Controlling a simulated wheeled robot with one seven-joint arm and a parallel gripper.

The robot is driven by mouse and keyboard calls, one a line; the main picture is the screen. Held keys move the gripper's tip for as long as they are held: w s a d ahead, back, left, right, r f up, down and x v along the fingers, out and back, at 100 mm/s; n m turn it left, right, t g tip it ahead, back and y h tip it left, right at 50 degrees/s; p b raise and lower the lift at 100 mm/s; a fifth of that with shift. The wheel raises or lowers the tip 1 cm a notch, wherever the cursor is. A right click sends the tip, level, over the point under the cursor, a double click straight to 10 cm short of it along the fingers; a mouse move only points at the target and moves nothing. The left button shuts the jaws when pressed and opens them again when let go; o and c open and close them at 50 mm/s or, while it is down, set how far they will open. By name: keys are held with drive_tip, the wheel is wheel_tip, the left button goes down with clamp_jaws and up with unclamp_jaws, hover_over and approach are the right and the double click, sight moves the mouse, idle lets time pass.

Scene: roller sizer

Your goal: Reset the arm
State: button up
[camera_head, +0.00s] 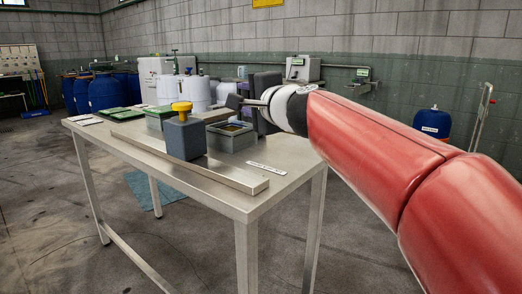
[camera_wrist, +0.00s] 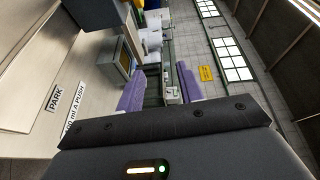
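My red arm reaches in from the right in the head view. My gripper (camera_head: 250,101) is over the far right part of a steel table (camera_head: 228,192), its dark fingers pointing left. In the wrist view my gripper (camera_wrist: 160,88) shows two purple finger pads standing apart, with nothing between them. It is open and empty. It appears to be above the tabletop, close to a grey open-topped box (camera_head: 232,139); whether it touches anything cannot be told from the head view.
Green-topped trays (camera_head: 118,113) lie at the table's left. A PARK label (camera_wrist: 56,96) shows in the wrist view.

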drive_tip(key=s+d+f+n+g+h, duration=0.3)
drive_tip(key=s+d+f, duration=0.3)
drive_tip(key=s+f, duration=0.4)
drive_tip(key=s+d+f+n+g+h+b, duration=0.1)
drive_tip(key=s+d+f+n+g+h, duration=0.2)
drive_tip(key=s+d+f, duration=0.3)
drive_tip(key=s+d+f+n+g+h, duration=0.2)
drive_tip(key=s+d+f+n, duration=0.3)
drive_tip(key=s+f, duration=0.9)
wheel_tip(320, 180, down, 5)
drive_tip(key=shift+s+d+r+g+h+b, duration=0.15)
drive_tip(key=shift+d+g+h+b, duration=0.25)
drive_tip(key=shift+d+g, duration=0.3)
